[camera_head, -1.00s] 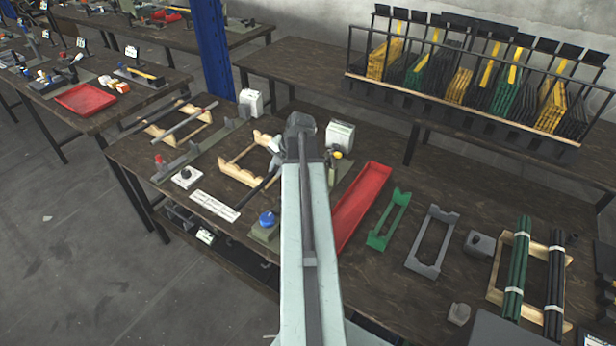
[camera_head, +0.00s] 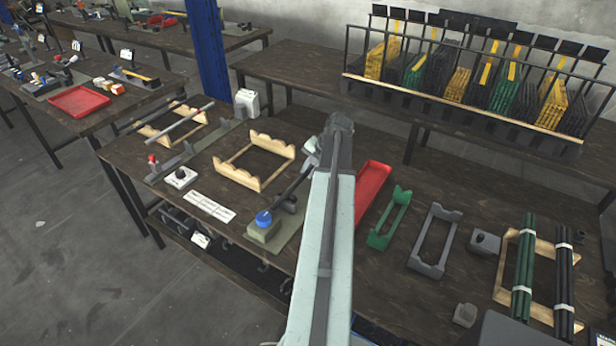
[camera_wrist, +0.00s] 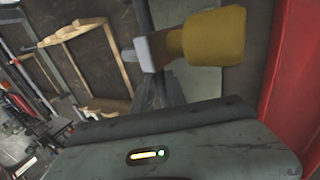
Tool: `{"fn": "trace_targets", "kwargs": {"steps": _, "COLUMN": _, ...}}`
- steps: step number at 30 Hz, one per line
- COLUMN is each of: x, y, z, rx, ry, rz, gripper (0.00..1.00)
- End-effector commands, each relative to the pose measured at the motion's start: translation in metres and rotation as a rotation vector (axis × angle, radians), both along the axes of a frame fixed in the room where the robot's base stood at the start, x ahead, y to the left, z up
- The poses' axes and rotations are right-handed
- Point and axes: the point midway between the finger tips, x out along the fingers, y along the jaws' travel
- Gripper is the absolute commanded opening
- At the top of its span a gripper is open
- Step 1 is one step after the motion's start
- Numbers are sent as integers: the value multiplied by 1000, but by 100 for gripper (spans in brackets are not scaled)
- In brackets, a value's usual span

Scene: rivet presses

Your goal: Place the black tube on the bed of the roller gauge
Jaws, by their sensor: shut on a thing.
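The black tube (camera_head: 294,187) shows left of my arm in the head view, slanting down toward a blue knob. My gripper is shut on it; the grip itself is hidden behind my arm. A grey-green bed (camera_head: 288,229), which looks like the roller gauge, lies under this area, with a blue-knobbed block (camera_head: 264,226) at its near end. The tube's near end appears close to the knob; I cannot tell whether it touches or hovers. In the wrist view, a yellow-handled part (camera_wrist: 208,40) stands over the bed (camera_wrist: 204,83), close to my gripper.
A wooden rack (camera_head: 238,178) stands left of the bed and a red tray (camera_head: 371,187) right of it. Green (camera_head: 388,222) and grey (camera_head: 433,240) cradles lie further right. A rack with bundled tubes (camera_head: 523,270) is at the right. A white strip (camera_head: 209,206) lies near the front edge.

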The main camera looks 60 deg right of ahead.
Motion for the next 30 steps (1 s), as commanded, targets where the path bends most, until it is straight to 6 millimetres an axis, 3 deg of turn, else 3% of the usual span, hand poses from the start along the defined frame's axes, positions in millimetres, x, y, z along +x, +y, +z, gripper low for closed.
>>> {"fn": "trace_targets", "kwargs": {"steps": 8, "x": 0, "y": 0, "z": -2, "rx": 0, "ry": 1, "rz": 1, "gripper": 0}}
{"fn": "trace_targets", "kwargs": {"steps": 9, "x": 0, "y": 0, "z": 0, "rx": 0, "ry": 1, "rz": 1, "gripper": 28}}
{"fn": "trace_targets", "kwargs": {"steps": 11, "x": 1, "y": 1, "z": 0, "rx": 0, "ry": 1, "rz": 1, "gripper": 39}}
{"fn": "trace_targets", "kwargs": {"steps": 23, "x": 0, "y": 1, "z": 6, "rx": 0, "ry": 1, "rz": 1, "gripper": 39}}
{"fn": "trace_targets", "kwargs": {"steps": 30, "x": -15, "y": 1, "z": 44, "rx": 0, "ry": 1, "rz": -1, "gripper": 39}}
